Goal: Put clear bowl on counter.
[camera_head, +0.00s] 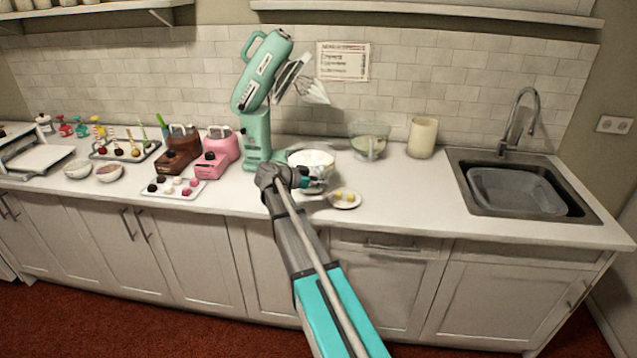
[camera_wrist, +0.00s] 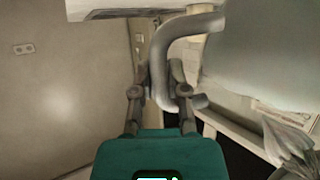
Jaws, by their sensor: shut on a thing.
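A clear bowl (camera_head: 318,180) with white contents is at the right foot of the mint-green stand mixer (camera_head: 257,135). My gripper (camera_head: 300,178) is in front of this bowl and overlaps its lower left side. In the wrist view my gripper (camera_wrist: 160,88) is shut on the bowl's curved handle (camera_wrist: 163,45), and the large pale side of the bowl (camera_wrist: 255,50) fills the upper right. The mixer head is tilted up, with its whisk (camera_wrist: 290,140) at the lower right of the wrist view. I cannot tell whether the bowl touches the mixer base or the counter.
A second clear bowl (camera_head: 369,148) and a cream canister (camera_head: 422,138) stand at the back of the counter (camera_head: 405,190). A small plate (camera_head: 344,205) lies close to the right of my gripper. Free counter extends right to the sink (camera_head: 520,190). Pink and brown machines stand left.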

